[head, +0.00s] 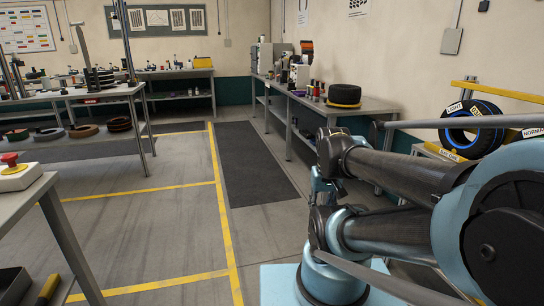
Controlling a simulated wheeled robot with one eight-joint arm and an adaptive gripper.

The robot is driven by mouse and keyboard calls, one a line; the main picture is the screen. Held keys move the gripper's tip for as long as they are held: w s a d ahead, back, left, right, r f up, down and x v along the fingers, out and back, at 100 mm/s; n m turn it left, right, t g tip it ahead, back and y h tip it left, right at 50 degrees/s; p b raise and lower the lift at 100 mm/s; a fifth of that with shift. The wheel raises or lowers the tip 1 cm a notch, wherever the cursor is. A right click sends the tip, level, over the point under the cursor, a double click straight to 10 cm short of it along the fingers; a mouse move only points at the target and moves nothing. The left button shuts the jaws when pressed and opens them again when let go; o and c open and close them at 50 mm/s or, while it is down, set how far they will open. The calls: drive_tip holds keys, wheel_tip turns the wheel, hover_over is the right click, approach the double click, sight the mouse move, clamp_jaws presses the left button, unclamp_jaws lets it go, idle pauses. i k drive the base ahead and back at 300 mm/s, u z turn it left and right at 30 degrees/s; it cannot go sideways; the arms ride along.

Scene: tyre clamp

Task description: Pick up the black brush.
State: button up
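I cannot pick out a black brush for certain in the head view; the small items on the benches are too far off to tell. My arm is folded across the right side of the picture, with dark links and light blue joints. I cannot make out my gripper's fingers, and the arm hides part of the floor and the lower right.
A long bench (376,107) along the right wall bears a black, yellow-rimmed round item (344,95) and several small things. A tyre (470,129) sits on a yellow rack at right. Tables stand at left, one with a red-button box (14,176). A dark mat (250,160) lies on open floor.

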sight(291, 86)
drive_tip(key=z, duration=0.2)
drive_tip(key=i, duration=3.2)
drive_tip(key=u, duration=0.15)
